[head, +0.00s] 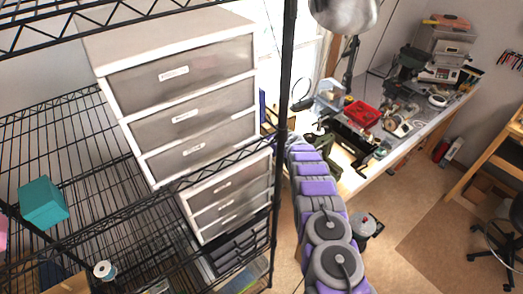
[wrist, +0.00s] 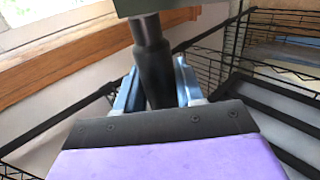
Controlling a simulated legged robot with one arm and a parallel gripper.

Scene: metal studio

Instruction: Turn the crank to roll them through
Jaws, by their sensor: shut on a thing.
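My gripper (wrist: 156,76) has its two blue-grey fingers on either side of a black cylindrical handle (wrist: 153,62) in the wrist view, shut on it. The handle hangs from a metal pin under a dark block (wrist: 160,5) at the top edge. In the head view my purple and grey arm reaches up toward the workbench (head: 350,180). The gripper and handle are not clear there. Rollers and anything between them cannot be made out.
A black wire rack with an upright post (head: 287,70) stands left of my arm. It holds a white drawer unit (head: 120,75) and a teal box (head: 43,203). The bench bears a red tray (head: 362,113) and several tools. Floor at the right is open, with a chair (head: 497,250).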

